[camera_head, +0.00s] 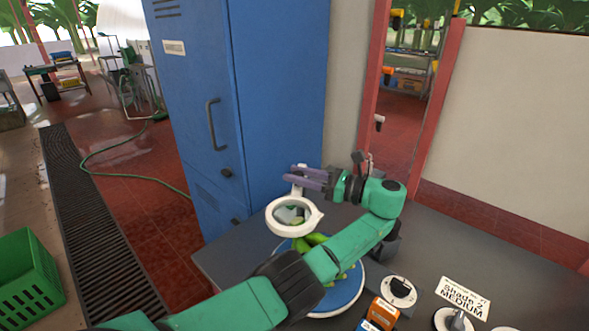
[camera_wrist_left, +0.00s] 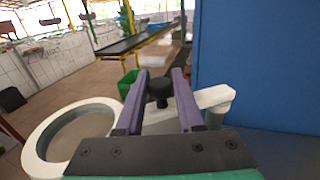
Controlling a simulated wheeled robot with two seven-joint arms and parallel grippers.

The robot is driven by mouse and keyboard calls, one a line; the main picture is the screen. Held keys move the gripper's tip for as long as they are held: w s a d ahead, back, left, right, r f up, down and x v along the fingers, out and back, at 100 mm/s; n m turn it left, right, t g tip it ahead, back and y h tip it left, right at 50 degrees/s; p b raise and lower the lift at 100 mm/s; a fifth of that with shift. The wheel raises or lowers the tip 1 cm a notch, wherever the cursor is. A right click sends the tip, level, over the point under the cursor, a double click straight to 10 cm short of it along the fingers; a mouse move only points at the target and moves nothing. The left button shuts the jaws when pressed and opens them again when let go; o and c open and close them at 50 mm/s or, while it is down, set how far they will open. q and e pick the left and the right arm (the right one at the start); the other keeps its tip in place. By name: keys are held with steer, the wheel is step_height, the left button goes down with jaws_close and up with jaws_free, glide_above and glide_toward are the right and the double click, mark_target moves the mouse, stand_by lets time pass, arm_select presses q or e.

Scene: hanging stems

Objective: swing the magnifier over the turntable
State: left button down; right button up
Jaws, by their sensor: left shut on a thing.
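The magnifier (camera_head: 316,222) is a white ring with a clear lens on a white arm (camera_wrist_left: 212,97). In the head view its ring overlaps the back left of the turntable (camera_head: 350,293), a blue disc with a pale rim. Green pods or leaves (camera_head: 312,241) lie on the turntable, partly hidden by my left arm. My left gripper (camera_head: 291,175) has purple fingers and is shut on the magnifier's dark knob (camera_wrist_left: 160,89), beside the ring. The ring also shows at the left of the left wrist view (camera_wrist_left: 42,135). My right gripper is not in view.
A blue cabinet (camera_head: 275,90) stands behind the dark table (camera_head: 420,235). A white dial (camera_head: 398,291), orange boxes (camera_head: 380,314) and a "Shade 2 MEDIUM" card (camera_head: 463,297) are right of the turntable. A green crate (camera_head: 30,275) is at far left. The table's back right is clear.

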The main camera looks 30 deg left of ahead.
arm_select(q)
steer(key=shift+f, duration=0.15)
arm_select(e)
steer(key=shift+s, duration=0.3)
arm_select(q)
steer(key=c, duration=0.5)
jaws_free()
steer(key=shift+a, duration=0.1)
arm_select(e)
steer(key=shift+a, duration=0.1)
arm_select(q)
steer(key=shift+r, duration=0.45)
step_height(320, 180, up, 19)
steer(key=shift+r+b, duration=0.1)
steer(key=shift+b, duration=0.85)
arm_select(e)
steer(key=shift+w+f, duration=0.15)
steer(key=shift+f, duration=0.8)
